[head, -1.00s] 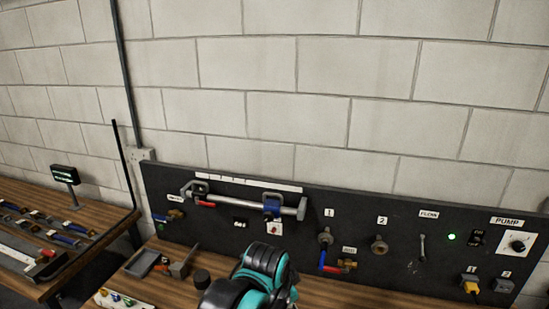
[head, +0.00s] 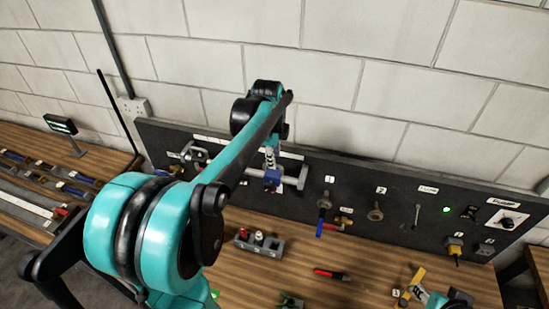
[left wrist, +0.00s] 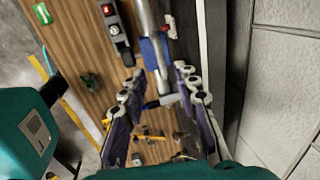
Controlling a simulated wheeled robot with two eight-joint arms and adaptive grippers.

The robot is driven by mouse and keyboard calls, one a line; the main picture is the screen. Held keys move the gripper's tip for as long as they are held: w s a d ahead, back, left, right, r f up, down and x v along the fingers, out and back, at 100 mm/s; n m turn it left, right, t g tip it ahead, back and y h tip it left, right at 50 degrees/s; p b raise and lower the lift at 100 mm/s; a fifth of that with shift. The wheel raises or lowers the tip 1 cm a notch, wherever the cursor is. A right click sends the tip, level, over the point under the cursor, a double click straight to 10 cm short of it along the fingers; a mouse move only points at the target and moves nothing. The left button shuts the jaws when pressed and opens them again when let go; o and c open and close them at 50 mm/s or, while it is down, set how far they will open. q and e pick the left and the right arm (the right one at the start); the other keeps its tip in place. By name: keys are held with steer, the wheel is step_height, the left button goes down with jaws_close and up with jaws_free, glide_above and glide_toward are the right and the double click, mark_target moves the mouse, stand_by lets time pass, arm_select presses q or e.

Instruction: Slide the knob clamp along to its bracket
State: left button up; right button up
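The blue knob clamp (head: 272,179) sits near the right end of a grey bar (head: 291,184) on the dark panel. A grey bracket (head: 190,154) stands at the bar's left end. My left gripper (head: 270,157) is just above the clamp, and the arm hides the middle of the bar. In the left wrist view, my left gripper (left wrist: 158,74) is open. Its fingers are spread on either side of the bar, and the blue clamp (left wrist: 153,50) shows just beyond the fingertips. I cannot make out contact.
The panel also carries a blue-handled valve (head: 322,215), a round fitting (head: 375,212) and a pump dial (head: 507,222). On the wooden bench (head: 345,255) are a grey block with knobs (head: 258,241), a red-and-black tool (head: 331,274) and a yellow-handled item (head: 413,284).

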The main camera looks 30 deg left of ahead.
mark_target(274, 174)
arm_select(q)
steer(key=f, duration=0.1)
steer(key=w+f, duration=0.1)
steer(key=f, duration=0.1)
steer(key=shift+a, duration=0.2)
steer(key=shift+s+d, duration=0.1)
steer(key=shift+s, duration=0.05)
